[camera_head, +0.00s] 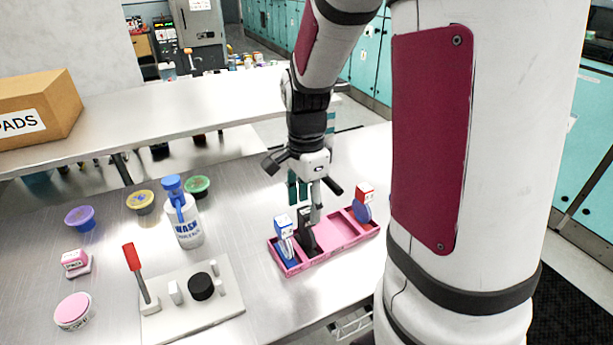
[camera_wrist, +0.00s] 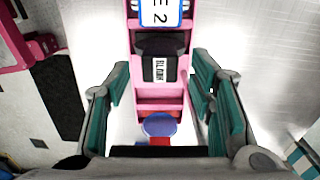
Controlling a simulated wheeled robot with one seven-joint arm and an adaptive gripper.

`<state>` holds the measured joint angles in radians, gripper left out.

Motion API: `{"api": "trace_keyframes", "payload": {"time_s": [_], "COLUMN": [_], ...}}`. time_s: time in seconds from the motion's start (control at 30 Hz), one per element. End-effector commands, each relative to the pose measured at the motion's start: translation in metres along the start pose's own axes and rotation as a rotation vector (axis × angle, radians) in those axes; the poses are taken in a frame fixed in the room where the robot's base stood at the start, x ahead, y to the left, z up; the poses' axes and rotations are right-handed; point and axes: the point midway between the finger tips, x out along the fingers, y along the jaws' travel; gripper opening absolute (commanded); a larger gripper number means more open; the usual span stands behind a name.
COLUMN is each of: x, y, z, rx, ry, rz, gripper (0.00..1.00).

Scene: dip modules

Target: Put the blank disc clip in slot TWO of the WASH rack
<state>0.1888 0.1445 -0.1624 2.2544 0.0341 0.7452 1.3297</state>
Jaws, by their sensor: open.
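The blank disc clip (camera_wrist: 158,67), black with a white "BLANK" label, stands in the pink rack (camera_wrist: 158,103). In the head view the dark clip (camera_head: 306,240) is beside the blue-and-white clip, in the rack's left half. My gripper (camera_head: 305,200) is above it, pointing down. In the wrist view my open teal fingers (camera_wrist: 160,80) are spread to either side of the clip and not closed on it. The rack's bare compartments (camera_head: 334,229) lie to the right of the clip. No slot numbers or rack name can be read.
A blue-and-white clip (camera_head: 285,240) fills the rack's left end and a red-topped blue disc clip (camera_head: 362,206) the right end.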

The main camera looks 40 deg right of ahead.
Motion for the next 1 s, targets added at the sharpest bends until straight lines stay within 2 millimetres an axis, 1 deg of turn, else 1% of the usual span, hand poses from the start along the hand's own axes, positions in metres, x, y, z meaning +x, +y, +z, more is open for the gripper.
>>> {"api": "trace_keyframes", "payload": {"time_s": [0.03, 0.1, 0.3, 0.4, 0.57, 0.63, 0.67, 0.77, 0.87, 0.9, 0.97, 1.0], "x": [-0.013, -0.028, -0.066, -0.079, -0.09, -0.096, -0.099, -0.113, -0.129, -0.134, -0.141, -0.145], "y": [-0.001, -0.001, -0.001, -0.001, 0.0, 0.004, 0.006, 0.02, 0.042, 0.051, 0.066, 0.076], "z": [0.0, 0.0, 0.0, 0.0, 0.001, 0.005, 0.007, 0.022, 0.042, 0.049, 0.06, 0.066], "rx": [-0.002, -0.002, 0.0, 0.0, -0.008, -0.05, -0.082, -0.258, -0.516, -0.627, -0.794, -0.904], "ry": [0.001, 0.001, 0.001, 0.001, 0.0, 0.0, 0.0, 0.004, 0.025, 0.039, 0.066, 0.088], "rz": [-0.007, -0.008, -0.005, -0.004, -0.004, -0.015, -0.025, -0.074, -0.143, -0.171, -0.212, -0.238], "gripper": [0.49, 0.49, 0.49, 0.49, 0.49, 0.49, 0.49, 0.49, 0.49, 0.49, 0.49, 0.49]}}
